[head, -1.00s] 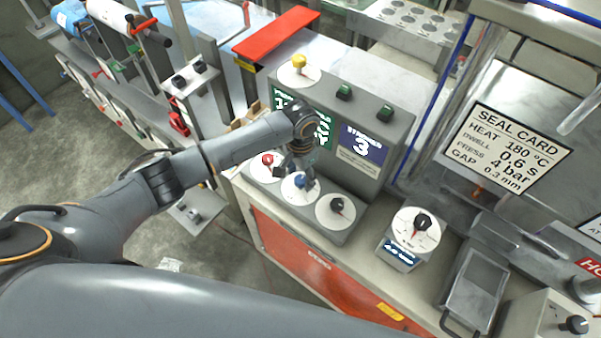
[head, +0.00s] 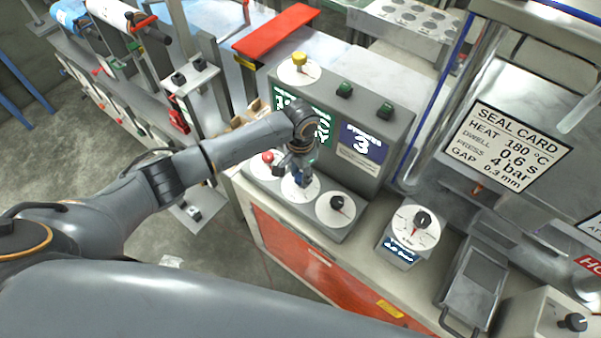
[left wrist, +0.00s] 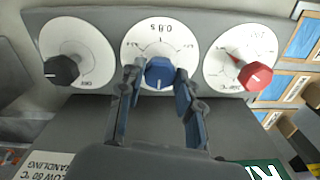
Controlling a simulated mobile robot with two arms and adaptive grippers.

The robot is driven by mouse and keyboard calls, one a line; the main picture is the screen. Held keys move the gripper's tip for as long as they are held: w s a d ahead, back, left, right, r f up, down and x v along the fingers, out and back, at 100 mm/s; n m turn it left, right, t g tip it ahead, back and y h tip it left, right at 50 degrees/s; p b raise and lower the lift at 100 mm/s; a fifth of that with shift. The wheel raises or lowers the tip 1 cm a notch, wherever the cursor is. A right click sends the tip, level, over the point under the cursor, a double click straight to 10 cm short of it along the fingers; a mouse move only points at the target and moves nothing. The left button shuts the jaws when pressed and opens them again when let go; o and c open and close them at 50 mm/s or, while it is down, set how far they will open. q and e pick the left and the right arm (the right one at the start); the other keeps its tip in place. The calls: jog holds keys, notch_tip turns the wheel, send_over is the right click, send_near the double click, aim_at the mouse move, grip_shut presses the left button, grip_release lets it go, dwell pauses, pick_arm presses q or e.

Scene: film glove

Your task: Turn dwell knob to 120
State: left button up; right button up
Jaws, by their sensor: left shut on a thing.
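In the head view the left gripper (head: 298,172) reaches down over the middle dial (head: 300,193) and mostly hides the knob. My right gripper is not in view.
A red knob (left wrist: 255,75) and a black knob (left wrist: 62,70) flank the blue one closely. A yellow knob (head: 299,60) and green buttons (head: 344,90) are on top of the box. A separate dial box (head: 412,232) stands to the right.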

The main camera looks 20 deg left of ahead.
pick_arm(q)
jog(key=m, duration=0.6)
jog(key=shift+w, duration=0.1)
jog(key=m, duration=0.6)
jog(key=shift+m, duration=0.3)
jog(key=m, duration=0.5)
jog(key=shift+m, duration=0.3)
jog(key=m+b, duration=0.1)
jog(key=m, duration=0.3)
jog(key=shift+m, duration=0.7)
jog(key=o, duration=1.2)
jog(key=shift+c, duration=0.2)
jog(key=shift+r, duration=0.15)
